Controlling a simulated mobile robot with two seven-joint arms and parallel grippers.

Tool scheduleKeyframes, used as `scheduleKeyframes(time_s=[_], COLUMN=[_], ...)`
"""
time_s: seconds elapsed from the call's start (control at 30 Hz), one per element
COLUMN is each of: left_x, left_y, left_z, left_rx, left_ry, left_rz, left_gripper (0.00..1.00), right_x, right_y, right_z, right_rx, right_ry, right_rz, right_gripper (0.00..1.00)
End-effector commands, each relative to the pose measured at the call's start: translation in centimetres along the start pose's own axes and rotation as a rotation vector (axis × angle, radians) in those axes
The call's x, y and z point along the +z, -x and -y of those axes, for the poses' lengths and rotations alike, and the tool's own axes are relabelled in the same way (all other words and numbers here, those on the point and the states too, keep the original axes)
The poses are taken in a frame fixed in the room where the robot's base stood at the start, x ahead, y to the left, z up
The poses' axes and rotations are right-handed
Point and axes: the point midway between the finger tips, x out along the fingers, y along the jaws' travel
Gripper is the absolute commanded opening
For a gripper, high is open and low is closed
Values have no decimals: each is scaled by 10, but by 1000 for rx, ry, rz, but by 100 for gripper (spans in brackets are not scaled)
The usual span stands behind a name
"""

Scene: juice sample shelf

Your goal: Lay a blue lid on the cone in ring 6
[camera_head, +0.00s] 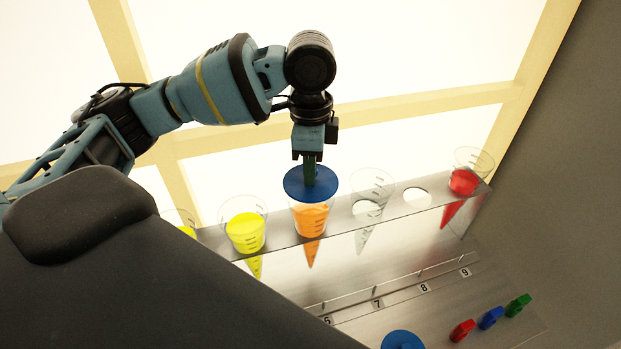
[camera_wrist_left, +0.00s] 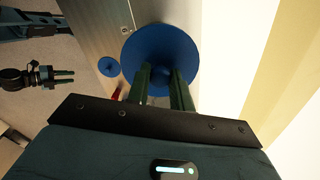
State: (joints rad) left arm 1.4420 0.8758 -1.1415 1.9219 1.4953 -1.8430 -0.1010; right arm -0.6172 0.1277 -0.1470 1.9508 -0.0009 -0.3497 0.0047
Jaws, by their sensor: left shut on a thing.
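My left gripper (camera_head: 311,180) is shut on the knob of a blue lid (camera_head: 297,186). The lid sits over the mouth of the orange-filled cone (camera_head: 311,222), in line with the label that reads like 6. I cannot tell whether it rests on the rim or is just above it. In the left wrist view the lid (camera_wrist_left: 152,50) spreads beyond my left fingers (camera_wrist_left: 163,85) and hides the cone. A second blue lid (camera_head: 402,341) lies on the shelf; it also shows in the wrist view (camera_wrist_left: 108,66). My right gripper (camera_wrist_left: 64,77) appears open and empty.
A yellow-filled cone (camera_head: 246,232) stands left of the orange one, and an empty clear cone (camera_head: 371,215) right of it. Ring 8 (camera_head: 417,196) is empty. A red-filled cone (camera_head: 464,184) is at the right end. Red (camera_head: 462,330), blue (camera_head: 491,318) and green (camera_head: 518,305) pieces lie below.

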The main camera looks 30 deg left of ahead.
Motion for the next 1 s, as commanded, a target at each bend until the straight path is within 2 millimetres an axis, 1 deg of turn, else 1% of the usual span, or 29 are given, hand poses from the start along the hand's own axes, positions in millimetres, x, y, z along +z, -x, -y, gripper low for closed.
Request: scheduleKeyframes(time_s=[0.13,0.33,0.73,0.77,0.9,1.0], left_x=[0,0,0,0,0,0], left_y=[-9,-32,-38,-38,-38,-38], left_z=[0,-1,-1,-1,-1,-1], left_rx=[1,0,0,0,0,0], left_ry=[1,1,1,1,1,1], left_rz=[3,2,0,0,0,0], left_gripper=[0,0,0,25,43,44], right_x=[0,-3,-3,-3,-3,-3], right_y=[0,0,0,0,0,0], right_z=[0,0,0,0,0,0], right_rx=[0,0,0,0,0,0], right_ry=[0,0,0,0,0,0], right_rz=[-1,-7,-7,-7,-7,-7], right_gripper=[36,36,36,36,36,36])
